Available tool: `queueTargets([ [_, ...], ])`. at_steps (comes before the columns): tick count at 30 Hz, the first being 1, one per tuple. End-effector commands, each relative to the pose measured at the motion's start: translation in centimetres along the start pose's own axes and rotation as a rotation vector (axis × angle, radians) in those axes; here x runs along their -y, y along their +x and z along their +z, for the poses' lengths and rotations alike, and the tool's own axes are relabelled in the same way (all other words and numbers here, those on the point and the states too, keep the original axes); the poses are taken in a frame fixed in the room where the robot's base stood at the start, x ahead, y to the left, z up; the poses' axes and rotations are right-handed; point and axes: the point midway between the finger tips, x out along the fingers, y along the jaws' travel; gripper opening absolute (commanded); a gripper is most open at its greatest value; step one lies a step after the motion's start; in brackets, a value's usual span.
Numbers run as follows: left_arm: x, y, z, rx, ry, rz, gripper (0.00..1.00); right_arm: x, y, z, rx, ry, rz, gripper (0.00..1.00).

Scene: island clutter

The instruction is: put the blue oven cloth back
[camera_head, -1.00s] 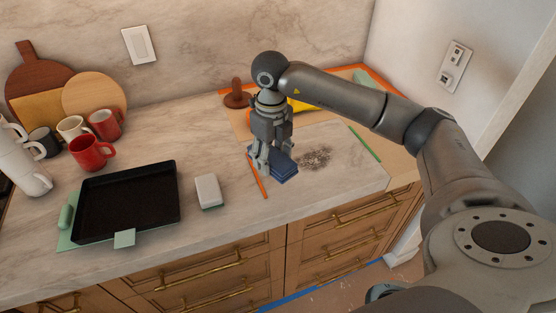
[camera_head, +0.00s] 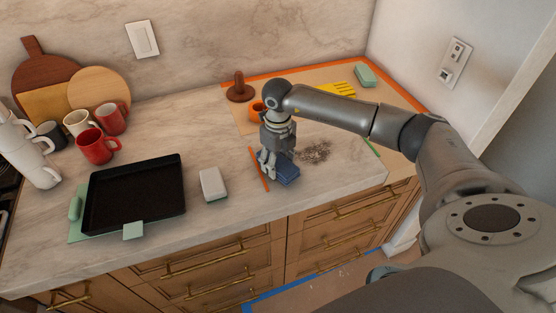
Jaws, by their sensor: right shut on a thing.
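The blue oven cloth (camera_head: 287,173) is a folded dark blue pad on the marble counter, beside an orange strip and left of a dark speckled patch. My right gripper (camera_head: 270,176) points down at the left part of the cloth and is shut on it, and its fingers hide part of the cloth. The cloth appears to lie at counter level; I cannot tell whether it is lifted. My left gripper is not in view.
A black tray (camera_head: 134,194) lies on a green mat, with a white block (camera_head: 213,184) to its right. Several mugs, such as a red one (camera_head: 95,147), stand at the left. A brown plunger-like item (camera_head: 239,92), yellow item (camera_head: 338,89) and green sponge (camera_head: 365,76) are at the back.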

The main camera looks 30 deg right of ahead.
Motion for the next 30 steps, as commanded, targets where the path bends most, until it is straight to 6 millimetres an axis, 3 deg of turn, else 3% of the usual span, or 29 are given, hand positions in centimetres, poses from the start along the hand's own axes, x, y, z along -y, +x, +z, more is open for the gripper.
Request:
queueTargets([
  [6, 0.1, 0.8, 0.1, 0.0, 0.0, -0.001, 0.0, 0.0, 0.8, 0.0, 0.0, 0.001, 0.0, 0.32],
  [7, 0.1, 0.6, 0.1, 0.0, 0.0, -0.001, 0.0, 0.0, 0.7, 0.0, 0.0, 0.001, 0.0, 0.55],
  [11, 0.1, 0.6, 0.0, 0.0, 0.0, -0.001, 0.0, 0.0, 0.6, 0.0, 0.0, 0.001, 0.0, 0.72],
  [23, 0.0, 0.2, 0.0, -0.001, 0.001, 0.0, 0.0, 0.0, 0.2, 0.0, 0.0, 0.001, 0.0, 0.73],
  [26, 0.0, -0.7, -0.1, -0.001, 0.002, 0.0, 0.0, 0.0, -0.7, 0.0, 0.0, 0.001, 0.0, 0.73],
  [30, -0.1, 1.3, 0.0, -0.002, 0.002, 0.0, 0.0, 0.0, -3.0, 0.2, 0.007, -0.001, -0.001, 0.73],
])
